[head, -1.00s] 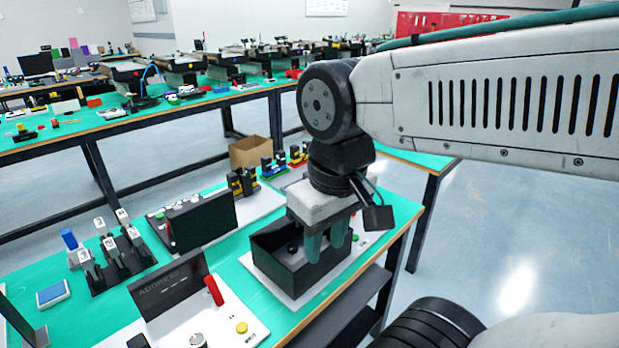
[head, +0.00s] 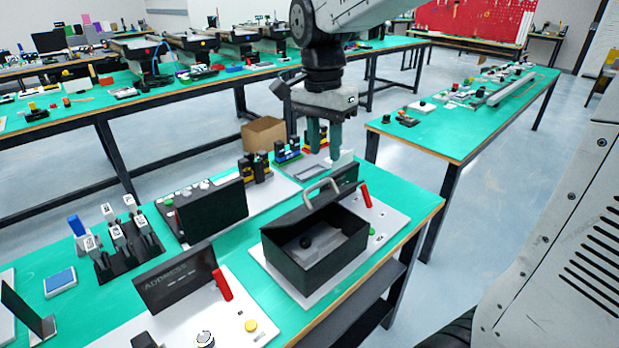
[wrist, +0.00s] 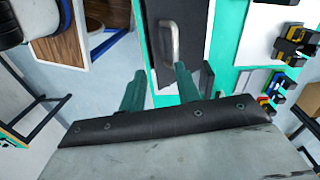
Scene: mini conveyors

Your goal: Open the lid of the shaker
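The shaker is a dark box (head: 295,272) on a white base plate near the table's right edge. Its front part is open from above, and a round black knob shows inside. Its dark lid (head: 342,188) is tilted up at the back and carries a pale metal handle (head: 320,187). The lid (wrist: 185,12) and its handle (wrist: 170,45) also show in the wrist view. My gripper (head: 324,150) is above and behind the box, clear of the handle. Its two green fingers are apart with nothing between them, as the wrist view also shows (wrist: 158,65).
A red lever (head: 366,195) stands beside the box on its right. A black panel (head: 212,216) stands to the left, and an address panel (head: 175,283) with a second red lever (head: 221,285) is in front. A cardboard box (head: 263,134) is behind the table.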

